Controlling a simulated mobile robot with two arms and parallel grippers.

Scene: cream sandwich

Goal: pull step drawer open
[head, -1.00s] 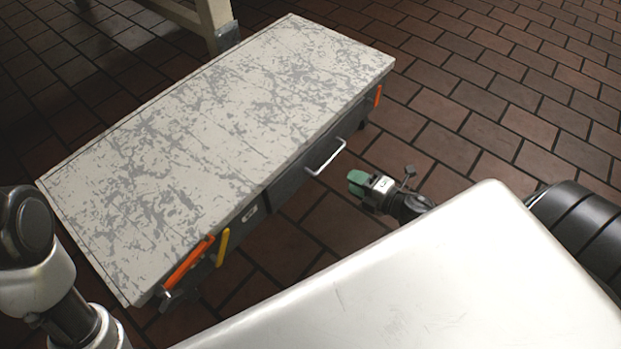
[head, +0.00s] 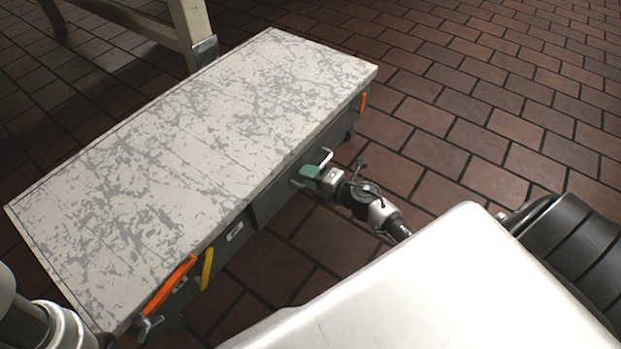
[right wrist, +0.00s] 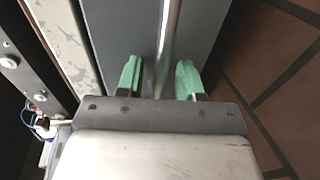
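The step (head: 200,130) is a low grey box on the floor with a worn, scratched white top. Its drawer front (head: 277,196) is dark grey and carries a silver bar handle (head: 325,158). My right gripper (head: 311,172) is at the handle, with green fingertips. In the right wrist view the handle bar (right wrist: 168,45) runs between the two green fingers (right wrist: 158,78), with a gap on both sides, so the gripper is open around it. My left arm shows only partly at the lower left of the head view; its gripper is out of view.
Orange handles (head: 170,286) and a yellow one (head: 207,268) are on the step's near side. A table leg (head: 195,30) stands behind the step. Brick floor (head: 480,110) is clear to the right. My white body fills the lower right.

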